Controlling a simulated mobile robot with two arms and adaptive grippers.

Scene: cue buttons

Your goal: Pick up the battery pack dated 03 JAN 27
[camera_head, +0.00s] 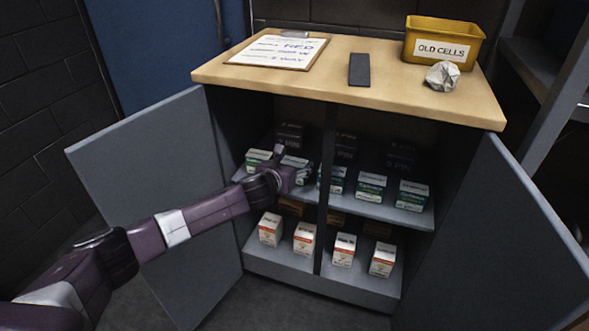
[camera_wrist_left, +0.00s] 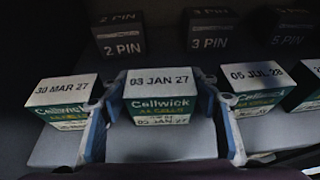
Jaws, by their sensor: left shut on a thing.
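The battery pack dated 03 JAN 27 (camera_wrist_left: 160,97) is a white-topped, green and white Cellwick box in the middle of the left wrist view. The fingers of my left gripper (camera_wrist_left: 155,108) are on either side of it, shut on it. In the head view my left gripper (camera_head: 288,174) reaches into the cabinet's upper shelf, and partly hides the pack (camera_head: 295,161). I cannot tell whether the pack is clear of the shelf. My right gripper is not in view.
Packs dated 30 MAR 27 (camera_wrist_left: 62,92) and 05 JUL 28 (camera_wrist_left: 254,78) stand close on either side. Dark PIN boxes (camera_wrist_left: 119,38) stand behind. The cabinet's left door (camera_head: 150,190) and right door (camera_head: 500,240) are open. A centre divider (camera_head: 325,200) splits the shelves.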

